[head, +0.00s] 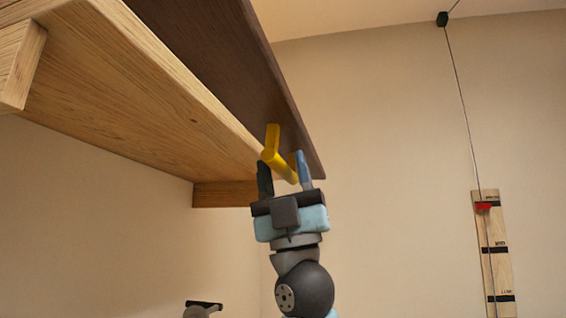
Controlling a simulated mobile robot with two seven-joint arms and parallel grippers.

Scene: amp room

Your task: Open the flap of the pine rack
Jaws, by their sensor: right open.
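The pine rack (125,75) fills the upper left, seen from below, with pale grained boards. Its flap looks to be the dark brown panel (215,55) along the rack's right side, running from the top edge down to mid-picture. A yellow bar handle (279,160) stands out near the flap's lower right end. My right gripper (283,168) points up at the handle, jaws open, with a dark finger left of the handle and a blue finger right of it. I cannot tell whether either finger touches it.
A wooden board with black marks (497,270) and a red pointer (483,206) is on the right wall. The space between my right gripper and the board looks clear.

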